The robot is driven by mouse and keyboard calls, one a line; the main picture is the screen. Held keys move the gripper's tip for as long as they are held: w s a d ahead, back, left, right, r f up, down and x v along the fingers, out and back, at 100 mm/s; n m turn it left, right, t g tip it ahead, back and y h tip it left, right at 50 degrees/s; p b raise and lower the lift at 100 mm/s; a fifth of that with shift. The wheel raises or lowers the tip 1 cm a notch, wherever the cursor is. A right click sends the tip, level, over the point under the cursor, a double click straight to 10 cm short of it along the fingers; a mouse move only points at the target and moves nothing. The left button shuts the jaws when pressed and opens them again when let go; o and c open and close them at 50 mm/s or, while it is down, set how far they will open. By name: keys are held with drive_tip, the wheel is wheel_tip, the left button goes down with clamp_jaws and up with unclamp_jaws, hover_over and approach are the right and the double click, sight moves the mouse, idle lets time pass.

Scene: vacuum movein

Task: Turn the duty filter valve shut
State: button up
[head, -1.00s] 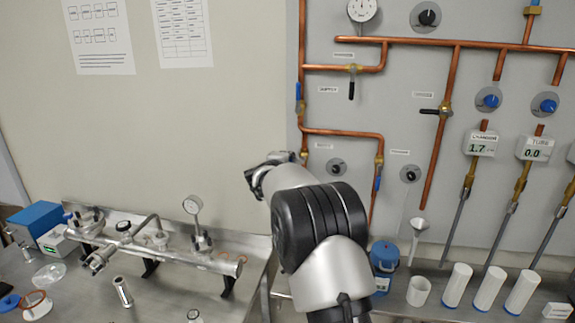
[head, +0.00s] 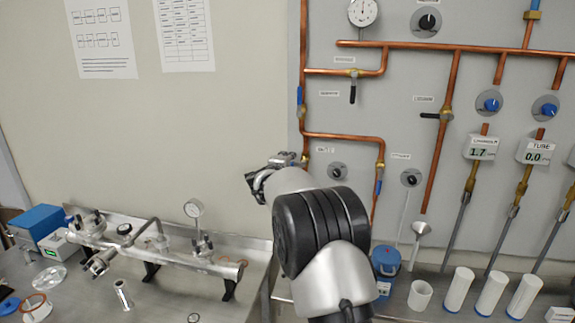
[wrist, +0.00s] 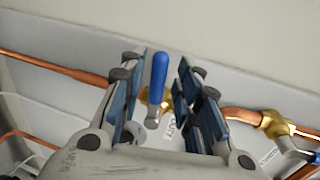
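The duty valve shows in the wrist view as a blue lever (wrist: 159,76) with a steel end, in front of a brass body (wrist: 143,96) on a copper pipe. A label reading DUTY is beside it. In that picture the lever stands across the line of the pipe. My gripper (wrist: 160,82) is open, with one finger on each side of the lever and gaps showing on both sides. In the head view my gripper (head: 270,172) is at the lower left of the pipe panel, and it and my arm hide most of this valve.
Another brass fitting (wrist: 276,124) is on the pipe to the right in the wrist view. In the head view, a blue-handled valve (head: 378,187) stands right of my arm and a gauge manifold (head: 165,255) lies on the bench at left.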

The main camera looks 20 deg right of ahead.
drive_tip(key=shift+r, duration=0.1)
drive_tip(key=v, duration=1.2)
